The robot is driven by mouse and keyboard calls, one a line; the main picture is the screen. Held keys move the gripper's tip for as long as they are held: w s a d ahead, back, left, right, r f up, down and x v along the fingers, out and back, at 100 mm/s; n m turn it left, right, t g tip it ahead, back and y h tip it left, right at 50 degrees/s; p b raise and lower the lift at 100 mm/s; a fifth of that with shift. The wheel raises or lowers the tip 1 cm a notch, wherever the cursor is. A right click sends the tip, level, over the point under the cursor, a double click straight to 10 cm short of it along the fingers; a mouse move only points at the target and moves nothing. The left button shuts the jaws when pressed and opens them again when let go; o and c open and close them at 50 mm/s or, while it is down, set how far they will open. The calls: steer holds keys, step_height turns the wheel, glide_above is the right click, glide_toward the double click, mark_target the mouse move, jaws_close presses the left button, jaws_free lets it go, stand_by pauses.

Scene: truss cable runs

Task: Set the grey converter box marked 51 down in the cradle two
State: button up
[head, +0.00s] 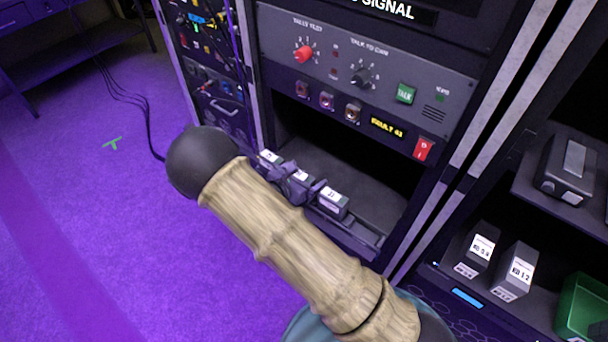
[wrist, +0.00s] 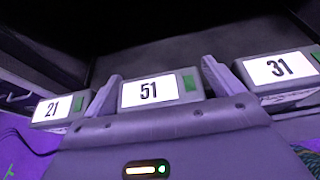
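The grey converter box marked 51 (wrist: 160,92) is the middle one of three boxes in a row on the rack shelf. It also shows in the head view (head: 301,177). A box marked 21 (wrist: 50,110) is on its left and a box marked 31 (wrist: 282,68) on its right. My gripper (wrist: 162,72) has one finger on each side of box 51, very close to it; whether they press on it is unclear. Box 51 looks roughly level with its neighbours. The cradle under it and its bottom are hidden by my gripper and the box itself.
A control panel (head: 455,95) with knobs, switches and a fault display hangs above the shelf opening. On the right rack are two labelled boxes, one (head: 477,250) beside the other (head: 515,272), a dark device (head: 566,165) and a green bin (head: 585,308). Purple floor lies open at left.

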steer(key=shift+s+a+r, duration=0.1)
steer(key=shift+r, duration=0.1)
steer(key=v, duration=1.1)
steer(key=shift+s+a+p, duration=0.2)
steer(key=shift+s+p, duration=0.1)
steer(key=shift+p, duration=0.05)
steer(key=s+d+r+m+g+y, duration=0.2)
steer(key=s+d+r+m, duration=0.1)
steer(key=d+m, duration=0.4)
steer(key=s+d+r+m+g+y, duration=0.3)
steer(key=d+r+m, duration=0.2)
steer(key=m, duration=0.7)
steer(key=s+d+r+m+g+y, duration=0.3)
steer(key=s+d+m, duration=0.1)
steer(key=d+m, duration=0.5)
steer(key=shift+d+r, duration=0.4)
steer(key=shift+d, duration=0.15)
